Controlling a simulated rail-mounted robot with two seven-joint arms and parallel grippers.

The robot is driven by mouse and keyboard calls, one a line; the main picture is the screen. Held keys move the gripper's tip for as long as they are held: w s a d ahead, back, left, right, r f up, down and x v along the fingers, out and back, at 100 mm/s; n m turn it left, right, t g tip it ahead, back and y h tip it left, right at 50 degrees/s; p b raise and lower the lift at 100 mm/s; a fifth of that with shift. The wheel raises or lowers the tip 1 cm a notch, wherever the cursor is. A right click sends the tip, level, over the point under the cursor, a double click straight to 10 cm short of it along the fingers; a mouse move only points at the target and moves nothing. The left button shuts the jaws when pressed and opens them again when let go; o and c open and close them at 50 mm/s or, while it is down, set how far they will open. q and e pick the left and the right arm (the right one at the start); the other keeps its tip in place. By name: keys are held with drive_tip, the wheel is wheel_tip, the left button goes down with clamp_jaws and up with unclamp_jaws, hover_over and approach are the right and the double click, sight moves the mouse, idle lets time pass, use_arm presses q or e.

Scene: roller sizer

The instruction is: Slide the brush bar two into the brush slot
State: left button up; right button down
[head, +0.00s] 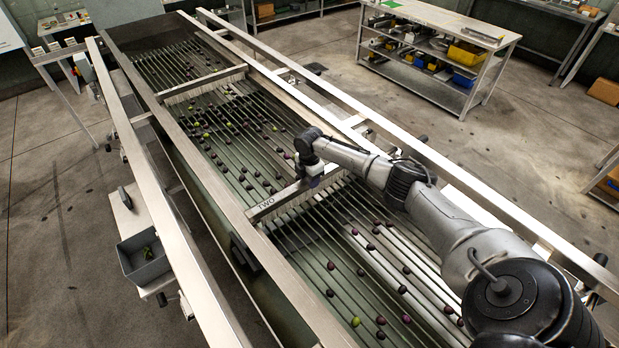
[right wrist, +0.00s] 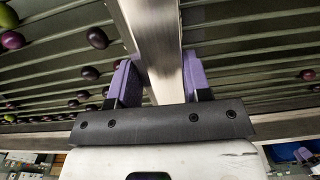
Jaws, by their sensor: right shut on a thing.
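Brush bar two (head: 276,204), a pale metal bar marked TWO with bristles below, lies across the rollers in the head view. Its left end is at the machine's left side wall. My right gripper (head: 313,180) is on its right part, and the arm hides some of the far end. In the right wrist view the purple fingers of my right gripper (right wrist: 160,82) are on both sides of the bar (right wrist: 158,45), shut on it. I cannot make out the brush slot, or tell how far the bar sits in it. My left gripper is not in view.
Another brush bar (head: 203,82) crosses the rollers farther up. Dark and green olives (head: 355,322) lie on the rollers (head: 340,265) on both sides of bar two. Long metal rails (head: 165,205) run along the machine. A grey bin (head: 145,262) stands at the left.

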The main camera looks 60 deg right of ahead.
drive_tip(key=shift+c, duration=2.4)
unclamp_jaws()
wheel_tip(320, 180, up, 14)
drive_tip(key=shift+f, duration=0.1)
